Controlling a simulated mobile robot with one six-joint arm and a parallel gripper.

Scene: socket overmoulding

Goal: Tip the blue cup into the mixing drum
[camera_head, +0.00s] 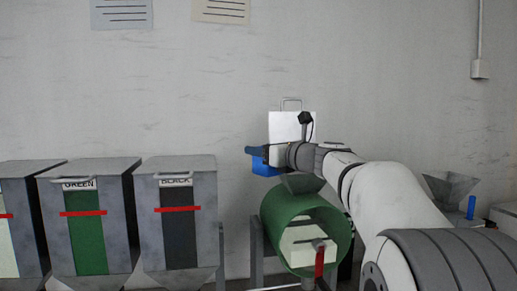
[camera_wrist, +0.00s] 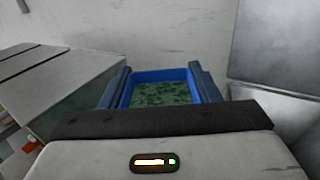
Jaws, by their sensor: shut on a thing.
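The blue cup (camera_head: 263,168) is held in my gripper (camera_head: 258,158), above and slightly left of the mixing drum. In the wrist view the cup (camera_wrist: 162,76) is a blue rectangular container between the two dark fingers of my gripper (camera_wrist: 160,88). Green granules lie inside it, and it looks roughly upright. The green mixing drum (camera_head: 270,222) is a cylinder lying on a stand, with its open round end facing the camera. A grey funnel (camera_head: 302,184) sits on top of the drum, partly behind my arm.
Grey bins marked GREEN (camera_head: 117,225) and BLACK (camera_head: 207,225) stand at the left. A white upright panel with a handle (camera_head: 285,126) is behind my wrist. Another grey hopper (camera_head: 447,188) and a small blue object (camera_head: 471,207) are at the right.

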